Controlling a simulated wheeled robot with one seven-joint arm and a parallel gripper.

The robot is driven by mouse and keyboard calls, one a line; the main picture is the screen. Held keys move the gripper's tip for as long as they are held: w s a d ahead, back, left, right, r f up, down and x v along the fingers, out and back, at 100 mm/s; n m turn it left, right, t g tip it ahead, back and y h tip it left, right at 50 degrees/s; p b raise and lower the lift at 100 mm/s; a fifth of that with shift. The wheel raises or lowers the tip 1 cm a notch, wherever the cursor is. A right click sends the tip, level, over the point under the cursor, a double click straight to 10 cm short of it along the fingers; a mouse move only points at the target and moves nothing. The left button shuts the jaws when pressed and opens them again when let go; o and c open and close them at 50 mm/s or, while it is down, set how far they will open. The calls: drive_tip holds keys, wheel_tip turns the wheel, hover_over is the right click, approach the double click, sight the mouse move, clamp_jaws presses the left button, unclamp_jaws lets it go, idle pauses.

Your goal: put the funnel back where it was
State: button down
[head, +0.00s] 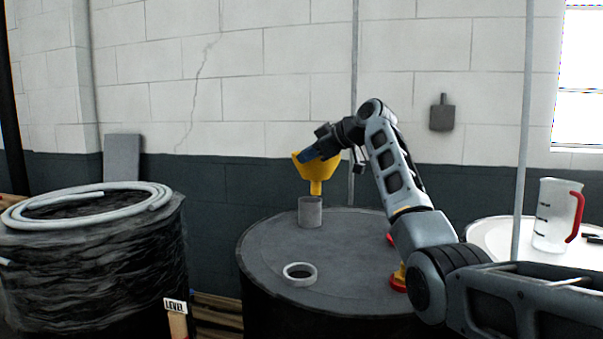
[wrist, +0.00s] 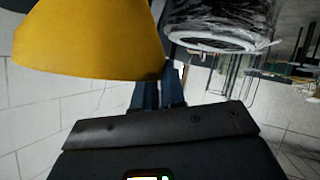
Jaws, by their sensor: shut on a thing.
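The yellow funnel (head: 316,177) is upright above the dark drum, with its wide mouth up and its spout pointing down. My gripper (head: 308,155) is shut on the funnel's rim. In the wrist view the funnel (wrist: 90,42) fills the upper left, and my gripper's blue fingers (wrist: 160,88) meet its edge. A grey cylindrical cup (head: 311,213) stands on the drum directly below the spout in the head view. The spout's tip is at or just above the cup's rim; I cannot tell whether it is inside. A white ring (head: 299,274) lies nearer on the drum top.
The dark drum top (head: 265,248) is mostly clear on its left. Red and yellow fittings (head: 399,279) sit at its right, beside my arm. A wrapped drum with a coiled hose (head: 90,198) stands left. A measuring jug (head: 553,215) stands on a white drum at right. Thin vertical poles (head: 524,130) rise nearby.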

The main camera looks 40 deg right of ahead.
drive_tip(key=f, duration=0.1)
drive_tip(key=w+f, duration=0.1)
drive_tip(key=f, duration=0.1)
drive_tip(key=a+f+p, duration=0.1)
drive_tip(key=f, duration=0.1)
drive_tip(key=shift+w+a, duration=0.1)
drive_tip(key=shift+w, duration=0.05)
drive_tip(key=shift+f+b, duration=0.35)
drive_tip(key=shift+f, duration=0.3)
drive_tip(key=c, duration=1.2)
unclamp_jaws()
drive_tip(key=shift+r, duration=0.1)
drive_tip(key=v, duration=1.2)
drive_tip(key=shift+r+b, duration=0.45)
drive_tip(key=shift+r, duration=0.05)
